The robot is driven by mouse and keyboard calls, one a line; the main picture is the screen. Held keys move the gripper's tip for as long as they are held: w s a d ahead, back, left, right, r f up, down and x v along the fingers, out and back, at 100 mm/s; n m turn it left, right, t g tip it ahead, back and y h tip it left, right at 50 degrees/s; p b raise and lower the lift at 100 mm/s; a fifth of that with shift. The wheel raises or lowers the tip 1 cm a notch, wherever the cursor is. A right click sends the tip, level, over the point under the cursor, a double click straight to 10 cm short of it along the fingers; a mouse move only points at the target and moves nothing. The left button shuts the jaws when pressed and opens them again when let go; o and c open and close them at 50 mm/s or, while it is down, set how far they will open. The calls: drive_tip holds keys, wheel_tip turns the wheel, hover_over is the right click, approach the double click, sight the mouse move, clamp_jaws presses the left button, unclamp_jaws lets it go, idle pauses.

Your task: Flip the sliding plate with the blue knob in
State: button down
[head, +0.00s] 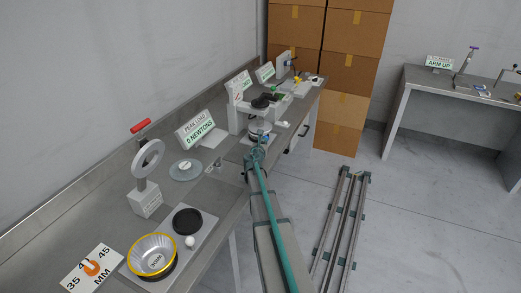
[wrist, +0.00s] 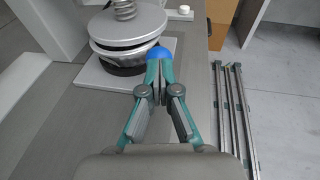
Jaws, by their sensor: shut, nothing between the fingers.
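The blue knob (wrist: 158,54) shows in the wrist view, at the front right edge of a round metal press stack. The sliding plate it belongs to is partly hidden, and I cannot tell its outline apart from the silver disc (wrist: 128,28) and the dark-banded cup part (wrist: 120,62) below. My gripper (wrist: 160,68) is shut with its fingertips together at the knob's near side, overlapping it in the picture; I cannot tell if they touch. In the head view the gripper (head: 255,158) is at the front of the white press (head: 262,117).
The press stands on a light base plate (wrist: 95,78) on a grey bench. A spring (wrist: 124,9) rises above the disc. Floor rails (head: 340,225) run right of the bench.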

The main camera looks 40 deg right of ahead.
drive_tip(key=shift+w+d, duration=0.25)
drive_tip(key=shift+d, duration=0.25)
drive_tip(key=shift+w+d, duration=0.25)
drive_tip(key=shift+d, duration=0.2)
drive_tip(key=shift+r, duration=0.1)
drive_tip(key=shift+s+a, duration=0.4)
drive_tip(key=b+v, duration=0.2)
drive_tip(key=v, duration=1.1)
drive_tip(key=shift+a+b, duration=0.1)
drive_tip(key=shift+b, duration=0.25)
